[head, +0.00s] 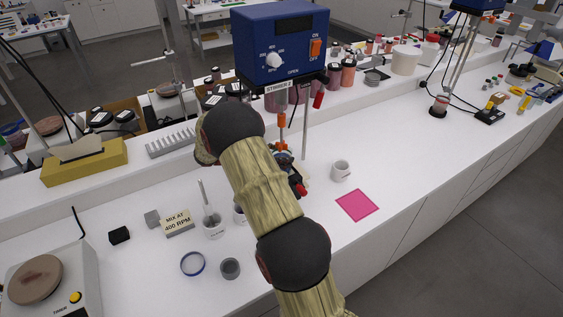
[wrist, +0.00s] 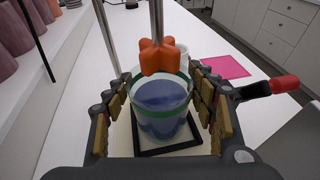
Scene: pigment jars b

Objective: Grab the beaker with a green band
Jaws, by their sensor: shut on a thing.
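The beaker with a green band (wrist: 160,120) is clear and holds blue liquid. In the wrist view it stands upright over a black-edged pale plate. My gripper (wrist: 162,105) has its fingers on both sides of the beaker and is shut on it. An orange stirrer head (wrist: 160,58) on a metal rod is at the beaker's mouth, in front of its far rim. In the head view my arm mostly hides the beaker and my gripper (head: 290,170).
The blue stirrer motor (head: 280,45) hangs above the beaker. A white mug (head: 341,171) and a pink square (head: 357,205) are to the right. A red-tipped black handle (wrist: 270,87) sticks out close to the right finger. Jars line the shelf behind.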

